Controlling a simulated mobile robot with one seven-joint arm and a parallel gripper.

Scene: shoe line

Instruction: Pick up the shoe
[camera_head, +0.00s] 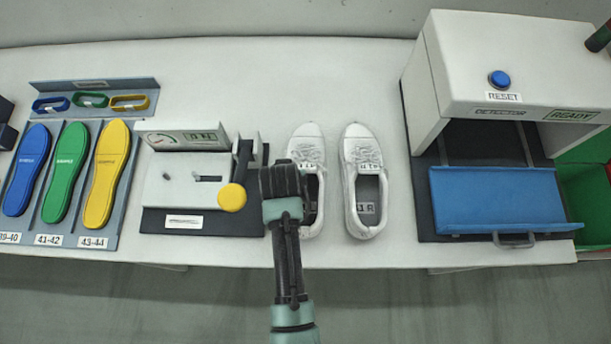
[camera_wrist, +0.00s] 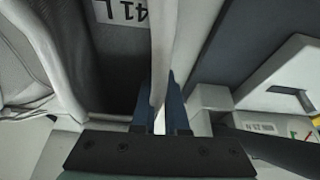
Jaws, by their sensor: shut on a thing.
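Two white lace-up shoes stand side by side on the table in the head view. The left shoe (camera_head: 308,150) is partly hidden by my gripper (camera_head: 282,180), which is at its heel end on the left side. The right shoe (camera_head: 364,170) stands apart, with a label inside. In the wrist view, the blue fingers of my gripper (camera_wrist: 163,100) are shut on the side wall of the left shoe (camera_wrist: 164,35), one finger on each side. I cannot tell whether the shoe is lifted.
A white gauge device (camera_head: 185,185) with a yellow-knobbed lever stands close left of my gripper. Blue, green and yellow insoles (camera_head: 63,172) lie in a tray further left. A white machine (camera_head: 500,60) with a blue drawer (camera_head: 497,198) stands right. The white table (camera_head: 400,252) is clear in front.

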